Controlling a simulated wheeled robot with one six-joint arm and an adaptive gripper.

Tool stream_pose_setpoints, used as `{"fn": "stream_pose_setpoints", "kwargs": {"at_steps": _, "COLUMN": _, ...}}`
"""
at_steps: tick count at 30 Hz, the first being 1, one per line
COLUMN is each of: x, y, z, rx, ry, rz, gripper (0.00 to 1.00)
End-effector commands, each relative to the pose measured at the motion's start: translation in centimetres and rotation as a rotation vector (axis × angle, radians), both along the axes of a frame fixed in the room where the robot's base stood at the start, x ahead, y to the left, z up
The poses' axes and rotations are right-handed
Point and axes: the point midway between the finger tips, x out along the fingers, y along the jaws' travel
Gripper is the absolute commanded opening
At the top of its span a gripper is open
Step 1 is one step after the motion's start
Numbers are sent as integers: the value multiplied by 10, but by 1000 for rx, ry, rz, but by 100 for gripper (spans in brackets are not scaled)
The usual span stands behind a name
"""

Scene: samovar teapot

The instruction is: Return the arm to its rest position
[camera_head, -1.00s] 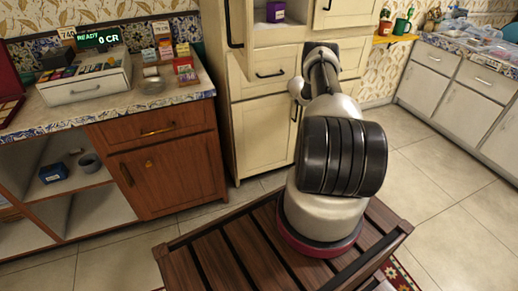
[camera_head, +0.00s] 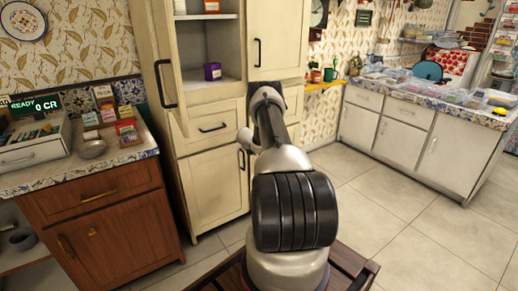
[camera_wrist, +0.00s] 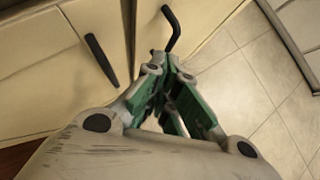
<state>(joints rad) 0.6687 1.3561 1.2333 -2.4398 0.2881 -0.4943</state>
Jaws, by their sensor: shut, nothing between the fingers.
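My gripper (camera_wrist: 168,75) shows in the wrist view with its green-padded fingers drawn together at the tips, shut and empty. It points toward cream cabinet doors and the tiled floor. In the head view my arm rises in front of the cream cabinet, folded and reaching away from the camera; the gripper is hidden behind the arm there.
The cream cabinet (camera_head: 212,190) stands just beyond my arm, its upper part open with a purple box (camera_head: 213,71) on a shelf. A brown wooden counter (camera_head: 105,205) with a cash register (camera_head: 35,145) is at left. Tiled floor (camera_head: 390,225) is clear at right.

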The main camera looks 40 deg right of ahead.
Motion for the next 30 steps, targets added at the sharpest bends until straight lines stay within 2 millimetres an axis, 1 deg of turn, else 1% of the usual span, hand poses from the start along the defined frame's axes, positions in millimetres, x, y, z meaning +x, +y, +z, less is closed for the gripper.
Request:
{"fn": "stream_pose_setpoints", "kwargs": {"at_steps": 3, "x": -14, "y": 1, "z": 17, "rx": -2, "ry": -1, "rz": -1, "gripper": 0}}
{"fn": "stream_pose_setpoints", "kwargs": {"at_steps": 9, "x": -33, "y": 4, "z": 36, "rx": -2, "ry": -2, "rz": -1, "gripper": 0}}
{"fn": "stream_pose_setpoints", "kwargs": {"at_steps": 13, "x": -38, "y": 5, "z": 40, "rx": -2, "ry": -2, "rz": -2, "gripper": 0}}
{"fn": "stream_pose_setpoints", "kwargs": {"at_steps": 20, "x": -39, "y": 5, "z": 41, "rx": 0, "ry": -7, "rz": -7, "gripper": 0}}
{"fn": "stream_pose_setpoints", "kwargs": {"at_steps": 23, "x": -41, "y": -7, "z": 48, "rx": -3, "ry": -58, "rz": -88, "gripper": 0}}
{"fn": "stream_pose_setpoints", "kwargs": {"at_steps": 26, "x": -65, "y": -19, "z": 41, "rx": 37, "ry": -109, "rz": -262, "gripper": 0}}
{"fn": "stream_pose_setpoints", "kwargs": {"at_steps": 27, "x": -82, "y": -22, "z": 34, "rx": 60, "ry": -125, "rz": -356, "gripper": 0}}
{"fn": "stream_pose_setpoints", "kwargs": {"at_steps": 28, "x": -96, "y": -25, "z": 31, "rx": 72, "ry": -138, "rz": -432, "gripper": 0}}
{"fn": "stream_pose_setpoints", "kwargs": {"at_steps": 29, "x": -109, "y": -29, "z": 36, "rx": 83, "ry": -157, "rz": -509, "gripper": 0}}
{"fn": "stream_pose_setpoints", "kwargs": {"at_steps": 30, "x": -127, "y": -34, "z": 45, "rx": 92, "ry": -187, "rz": -617, "gripper": 0}}
